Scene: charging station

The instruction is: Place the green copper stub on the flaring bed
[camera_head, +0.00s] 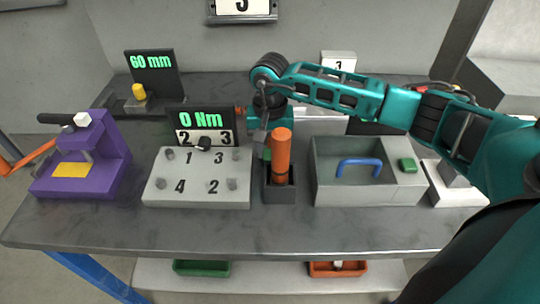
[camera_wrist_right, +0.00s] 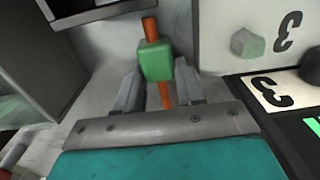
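A green block on a thin orange copper rod, seemingly the green copper stub (camera_wrist_right: 155,60), shows in the right wrist view between the fingertips of my right gripper (camera_wrist_right: 160,78). The fingers are close on both sides of the block; whether they press on it is unclear. In the head view the right gripper (camera_head: 268,135) points down behind a thick orange cylinder (camera_head: 282,152), with a little green at its tip. A purple press (camera_head: 110,150) with a yellow plate (camera_head: 72,170), possibly the flaring bed, stands at the far left. My left gripper is out of view.
A dark holder (camera_head: 280,192) stands under the orange cylinder. A white numbered block (camera_head: 195,195) lies to its left. A grey box (camera_head: 325,180) with a blue handle (camera_head: 360,163) lies to the right. A 0 Nm display (camera_head: 200,122) stands behind. The bench's front strip (camera_head: 230,228) is clear.

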